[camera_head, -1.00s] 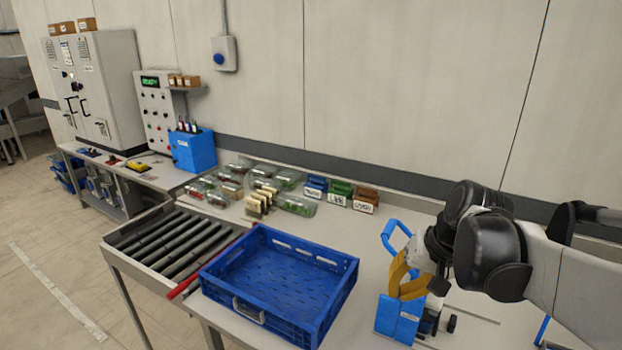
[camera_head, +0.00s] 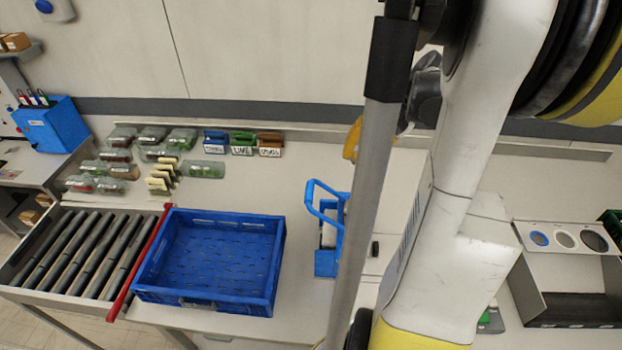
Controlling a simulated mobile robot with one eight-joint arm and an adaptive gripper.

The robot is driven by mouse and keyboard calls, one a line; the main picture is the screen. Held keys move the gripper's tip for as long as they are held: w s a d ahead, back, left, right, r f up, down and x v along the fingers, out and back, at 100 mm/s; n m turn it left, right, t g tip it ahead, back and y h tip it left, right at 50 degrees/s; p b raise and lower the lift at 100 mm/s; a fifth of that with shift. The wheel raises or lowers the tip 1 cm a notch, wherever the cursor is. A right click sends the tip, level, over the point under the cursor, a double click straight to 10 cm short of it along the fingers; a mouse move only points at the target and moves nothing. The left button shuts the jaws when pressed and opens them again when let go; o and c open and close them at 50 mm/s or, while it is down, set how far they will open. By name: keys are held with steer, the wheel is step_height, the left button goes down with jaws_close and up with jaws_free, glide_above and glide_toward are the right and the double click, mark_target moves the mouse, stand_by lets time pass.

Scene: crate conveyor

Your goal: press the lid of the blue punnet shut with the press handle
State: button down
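A blue device with a looped handle (camera_head: 322,195) stands upright on the bench, right of the blue crate. It may be the press handle, but I cannot be sure. My gripper (camera_head: 352,140) shows only as a yellow finger, up and right of the loop and apart from it in the picture. My arm hides the rest, so its opening is not visible. Several clear punnets with lids (camera_head: 207,169) stand in a group at the back left of the bench. I cannot pick out a blue punnet among them.
An empty blue crate (camera_head: 205,302) sits by the roller conveyor (camera_head: 75,250) and its red bar (camera_head: 140,262). Blue, green and brown labelled holders (camera_head: 242,144) stand at the back. A grey stand with round openings (camera_head: 590,264) is at the right.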

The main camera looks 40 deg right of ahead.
mark_target(313, 189)
steer(key=b+x, duration=0.1)
steer(key=x, duration=1.3)
steer(key=shift+w+a+f, duration=0.1)
steer(key=shift+w+f, duration=0.05)
steer(key=shift+w+a+f+g+h, duration=0.15)
steer(key=shift+w+f+g+h, duration=0.05)
steer(key=shift+g+h, duration=0.1)
steer(key=shift+w+a+f+g+h+b, duration=0.3)
steer(key=shift+f+g+b, duration=0.1)
steer(key=shift+f+b, duration=0.1)
step_height(313, 189, down, 8)
steer(key=w+a+g+h+b, duration=0.2)
steer(key=b, duration=0.5)
steer(key=shift+w+g, duration=0.25)
steer(key=shift+g, duration=0.15)
steer(key=shift+a+f+b, duration=0.1)
steer(key=shift+f+b, duration=0.1)
steer(key=shift+b, duration=0.1)
steer(key=shift+r, duration=0.1)
